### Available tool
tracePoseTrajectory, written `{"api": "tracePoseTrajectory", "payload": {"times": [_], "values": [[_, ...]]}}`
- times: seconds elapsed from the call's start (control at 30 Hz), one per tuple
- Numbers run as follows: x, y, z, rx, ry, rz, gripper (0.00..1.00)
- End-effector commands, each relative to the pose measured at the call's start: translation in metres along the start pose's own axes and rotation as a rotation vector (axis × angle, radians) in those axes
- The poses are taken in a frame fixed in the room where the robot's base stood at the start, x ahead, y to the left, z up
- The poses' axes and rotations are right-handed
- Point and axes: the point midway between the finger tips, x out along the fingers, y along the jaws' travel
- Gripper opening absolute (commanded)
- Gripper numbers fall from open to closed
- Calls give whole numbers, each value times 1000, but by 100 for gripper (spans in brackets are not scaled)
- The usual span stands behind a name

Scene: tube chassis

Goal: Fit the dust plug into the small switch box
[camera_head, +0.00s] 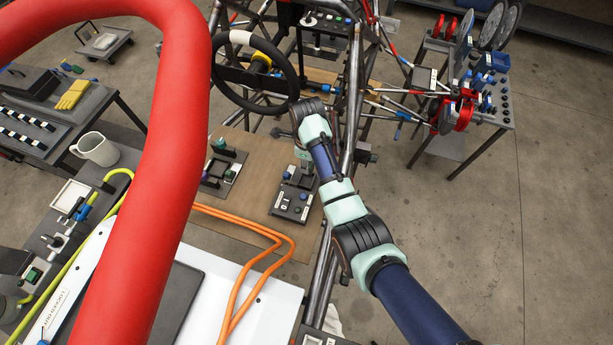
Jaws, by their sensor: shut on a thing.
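My arm reaches in from the lower right, and its wrist bends down over a tan board. My gripper (298,177) points down just above a small dark box with buttons (291,204), which looks like the switch box. The gripper is small in this view and partly hidden by my own forearm. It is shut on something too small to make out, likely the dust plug. I cannot tell whether that piece touches the box. The box's near face, with several small round and pale parts, is visible; its far side is covered by the gripper.
A second dark fixture with a green part (222,171) stands left on the tan board (255,160). Chassis tubes and a steering wheel (254,73) rise behind. A red padded tube (178,130) crosses the left foreground. An orange cable (262,236) lies in front.

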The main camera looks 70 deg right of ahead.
Motion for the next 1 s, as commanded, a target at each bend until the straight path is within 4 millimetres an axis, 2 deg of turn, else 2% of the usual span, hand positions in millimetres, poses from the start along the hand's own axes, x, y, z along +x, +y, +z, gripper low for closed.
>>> {"api": "tracePoseTrajectory", "payload": {"times": [0.03,0.1,0.37,0.6,0.97,1.0], "values": [[16,0,0,0,1,1,2],[27,0,0,0,0,0,2],[38,0,0,0,-1,-1,2],[77,0,0,0,1,1,2],[80,0,0,0,-1,-1,2],[79,0,0,0,-1,-1,37]]}}
